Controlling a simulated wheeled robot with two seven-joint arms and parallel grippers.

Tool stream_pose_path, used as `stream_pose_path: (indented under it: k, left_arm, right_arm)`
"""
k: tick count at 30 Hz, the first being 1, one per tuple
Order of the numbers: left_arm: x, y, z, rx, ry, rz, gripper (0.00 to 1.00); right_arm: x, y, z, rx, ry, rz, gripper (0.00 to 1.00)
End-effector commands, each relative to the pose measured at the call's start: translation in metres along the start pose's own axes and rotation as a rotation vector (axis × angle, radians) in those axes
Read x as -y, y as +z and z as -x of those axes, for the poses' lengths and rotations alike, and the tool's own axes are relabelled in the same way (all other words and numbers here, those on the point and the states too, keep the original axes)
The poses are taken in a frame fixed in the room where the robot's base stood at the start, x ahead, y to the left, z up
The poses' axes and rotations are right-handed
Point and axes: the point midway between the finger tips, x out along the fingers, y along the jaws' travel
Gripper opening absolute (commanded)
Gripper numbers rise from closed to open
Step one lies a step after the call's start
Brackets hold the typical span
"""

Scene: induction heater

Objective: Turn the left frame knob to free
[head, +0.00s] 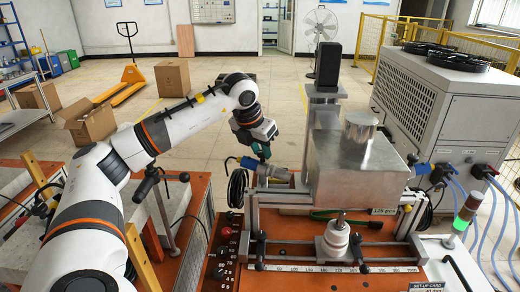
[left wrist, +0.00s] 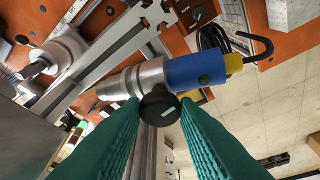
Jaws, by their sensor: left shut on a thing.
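The black round knob (left wrist: 159,107) with a small white mark sits between the fingertips of my left gripper (left wrist: 158,110) in the left wrist view. The green fingers are shut on it, one on each side. In the head view the left gripper (head: 262,152) reaches down at the left of the heater's metal frame, by the blue and yellow connector (head: 238,163). The knob is hard to make out there, behind the fingers. My right gripper is not in view.
The blue connector with its metal sleeve (left wrist: 195,70) lies right beside the knob. A large metal box (head: 358,172) stands to the right of the gripper. A white ceramic part (head: 336,241) stands in front. A black cable loop (head: 237,188) hangs at the left.

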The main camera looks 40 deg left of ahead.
Motion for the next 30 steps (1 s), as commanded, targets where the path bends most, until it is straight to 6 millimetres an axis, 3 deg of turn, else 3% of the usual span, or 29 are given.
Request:
stream_pose_path:
  k: [23, 24, 27, 30]
  left_arm:
    - [-0.0001, -0.0018, 0.0020, -0.007, -0.042, 0.104, 0.05]
    - [0.0000, -0.0018, 0.0020, -0.007, -0.042, 0.104, 0.34]
    - [-0.0002, -0.0015, 0.0016, -0.005, -0.042, 0.103, 0.50]
    - [-0.0004, -0.0011, 0.0012, -0.004, -0.042, 0.103, 0.50]
  right_arm:
    - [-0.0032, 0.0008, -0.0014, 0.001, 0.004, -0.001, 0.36]
    - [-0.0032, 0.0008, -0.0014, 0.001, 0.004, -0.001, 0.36]
    - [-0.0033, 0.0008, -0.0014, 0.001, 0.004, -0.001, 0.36]
    - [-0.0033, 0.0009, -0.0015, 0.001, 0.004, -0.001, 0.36]
